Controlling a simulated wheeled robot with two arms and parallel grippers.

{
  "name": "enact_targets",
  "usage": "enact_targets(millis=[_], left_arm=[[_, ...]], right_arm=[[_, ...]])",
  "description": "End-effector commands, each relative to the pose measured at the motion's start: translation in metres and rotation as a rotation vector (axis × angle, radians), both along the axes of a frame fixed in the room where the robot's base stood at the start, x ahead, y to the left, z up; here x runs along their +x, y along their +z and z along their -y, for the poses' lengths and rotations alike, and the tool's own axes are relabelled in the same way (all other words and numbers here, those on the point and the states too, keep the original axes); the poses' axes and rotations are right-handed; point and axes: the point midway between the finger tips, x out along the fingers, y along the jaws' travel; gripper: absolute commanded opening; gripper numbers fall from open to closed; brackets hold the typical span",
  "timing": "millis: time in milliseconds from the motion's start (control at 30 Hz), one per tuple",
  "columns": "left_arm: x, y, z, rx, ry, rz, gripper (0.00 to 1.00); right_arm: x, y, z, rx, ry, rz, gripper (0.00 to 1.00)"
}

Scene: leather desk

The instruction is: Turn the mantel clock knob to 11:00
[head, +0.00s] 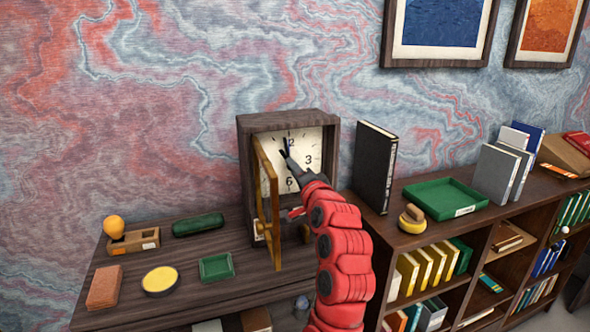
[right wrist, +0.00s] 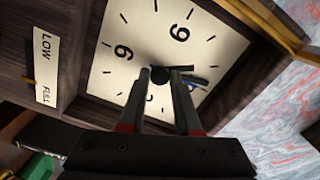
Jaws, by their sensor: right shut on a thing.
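The mantel clock (head: 329,140) stands at the back of the desk in a dark wooden case, with a cream face. Its glazed door (head: 277,215) hangs open toward me. My right gripper (head: 290,164) is at the middle of the face. In the right wrist view the fingers (right wrist: 160,82) are shut on the round black knob (right wrist: 160,75) at the face's centre. A dark hand (right wrist: 183,68) reaches out beside the knob. In the head view a dark hand (head: 285,143) points up near the 12; the gripper covers part of the face, so the exact time is unclear. My left gripper is out of view.
A black book (head: 374,168) stands right of the clock. The open door is close beside my right arm.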

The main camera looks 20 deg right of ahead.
Motion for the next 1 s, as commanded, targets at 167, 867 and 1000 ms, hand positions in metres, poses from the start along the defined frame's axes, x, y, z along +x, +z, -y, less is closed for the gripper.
enact_targets(millis=[167,867,1000], left_arm=[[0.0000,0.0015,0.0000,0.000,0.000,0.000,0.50],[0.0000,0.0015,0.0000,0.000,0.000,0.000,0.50],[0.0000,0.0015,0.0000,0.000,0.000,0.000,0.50]], right_arm=[[0.0003,-0.0012,-0.0006,0.033,0.002,-0.004,0.00],[0.0001,-0.0007,-0.0003,0.039,0.001,-0.003,0.61],[0.0001,-0.0003,-0.0002,0.039,0.000,-0.001,0.61]])
